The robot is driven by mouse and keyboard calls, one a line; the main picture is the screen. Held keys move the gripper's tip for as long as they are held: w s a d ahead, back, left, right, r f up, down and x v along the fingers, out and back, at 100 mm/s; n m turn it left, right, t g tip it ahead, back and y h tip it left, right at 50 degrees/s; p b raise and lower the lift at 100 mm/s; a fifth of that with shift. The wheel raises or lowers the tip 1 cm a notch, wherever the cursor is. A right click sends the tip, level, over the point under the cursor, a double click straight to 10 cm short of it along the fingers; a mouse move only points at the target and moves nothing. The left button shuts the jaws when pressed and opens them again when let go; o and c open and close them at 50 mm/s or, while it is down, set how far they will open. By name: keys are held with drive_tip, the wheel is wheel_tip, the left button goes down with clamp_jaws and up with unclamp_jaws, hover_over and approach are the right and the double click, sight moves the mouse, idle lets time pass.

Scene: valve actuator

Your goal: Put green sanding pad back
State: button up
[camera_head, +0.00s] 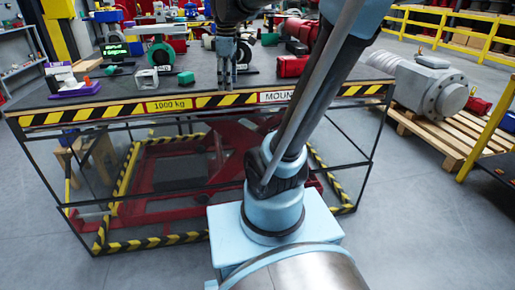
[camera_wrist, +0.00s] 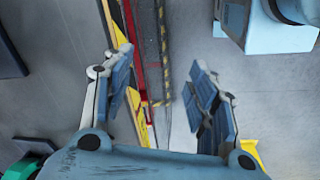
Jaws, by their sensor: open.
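A small green block (camera_head: 186,77), which looks like the green sanding pad, lies on the dark tabletop (camera_head: 120,92), a little left of my gripper (camera_head: 228,84). A green thing (camera_wrist: 18,169) cut off at the lower left corner of the wrist view may be the same pad; I cannot be sure. My gripper (camera_wrist: 160,65) is open, with nothing between its fingers. It points down near the table's front edge, apart from the block. A purple holder (camera_head: 77,90) with a white part stands at the table's left end; whether it is the pad's place I cannot tell.
A clear-looking box (camera_head: 146,80) stands left of the block. A green wheel-shaped part (camera_head: 161,56) is behind it. A red part (camera_head: 292,67) lies right of my gripper. The striped front edge (camera_head: 130,109) bounds the table. A large grey actuator (camera_head: 430,88) lies on a pallet at right.

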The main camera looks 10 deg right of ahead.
drive_tip(key=s+d+f+m, duration=0.3)
drive_tip(key=s+f+m, duration=0.3)
drive_tip(key=s+f, duration=0.2)
drive_tip(key=s+d+f+m+t, duration=0.1)
drive_tip(key=s+d+f+m, duration=0.3)
drive_tip(key=s+f+m, duration=0.3)
wheel_tip(320, 180, down, 4)
drive_tip(key=shift+s+f+m, duration=0.1)
drive_tip(key=shift+s+m, duration=0.2)
drive_tip(key=shift+s, duration=0.5)
drive_tip(key=shift+w+f, duration=0.2)
drive_tip(key=shift+w, duration=0.3)
